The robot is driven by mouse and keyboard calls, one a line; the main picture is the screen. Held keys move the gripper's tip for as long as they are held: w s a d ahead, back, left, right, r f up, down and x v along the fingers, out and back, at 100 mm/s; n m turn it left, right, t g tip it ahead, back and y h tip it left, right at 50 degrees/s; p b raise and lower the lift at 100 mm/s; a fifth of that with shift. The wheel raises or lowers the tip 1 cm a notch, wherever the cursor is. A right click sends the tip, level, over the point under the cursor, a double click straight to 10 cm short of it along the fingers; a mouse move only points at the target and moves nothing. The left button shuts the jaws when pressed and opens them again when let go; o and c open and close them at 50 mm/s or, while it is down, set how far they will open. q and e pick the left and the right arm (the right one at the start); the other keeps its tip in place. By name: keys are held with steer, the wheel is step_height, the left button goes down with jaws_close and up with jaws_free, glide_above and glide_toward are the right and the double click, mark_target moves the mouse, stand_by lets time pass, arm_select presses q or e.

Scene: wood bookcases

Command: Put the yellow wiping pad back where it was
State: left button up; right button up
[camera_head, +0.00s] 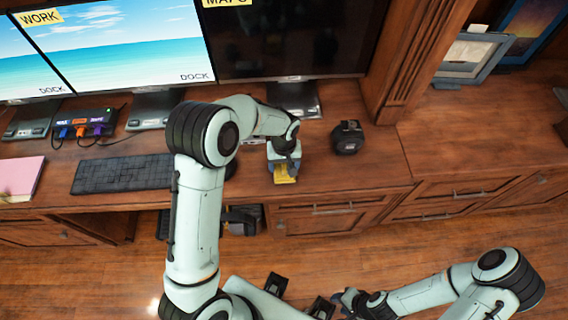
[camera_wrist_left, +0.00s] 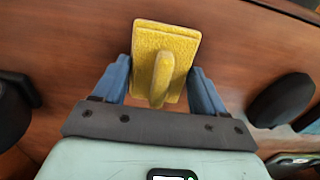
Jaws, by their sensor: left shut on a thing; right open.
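The yellow wiping pad (camera_head: 285,179) is at the brown wood desk's front part in the head view, below my left gripper (camera_head: 284,166). In the left wrist view the pad (camera_wrist_left: 180,40) shows as a yellow block with a raised handle (camera_wrist_left: 162,78). The two blue fingers of my left gripper (camera_wrist_left: 162,70) are shut on it, one on each side. Whether the pad touches the desk is hard to tell. My right gripper (camera_head: 346,300) is open, low over the floor in front of the desk, with its fingers hard to make out.
A black rounded object (camera_head: 347,138) stands on the desk right of my left gripper. A black keyboard (camera_head: 122,174), a pink book (camera_head: 20,177) and a small hub with coloured plugs (camera_head: 84,125) lie to the left. Monitors (camera_head: 120,45) stand behind. The desk is bare right of the black object.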

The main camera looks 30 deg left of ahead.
arm_select(q)
steer(key=o, duration=0.9)
steer(key=shift+o, duration=0.2)
step_height(320, 180, up, 12)
steer(key=shift+p, duration=0.4)
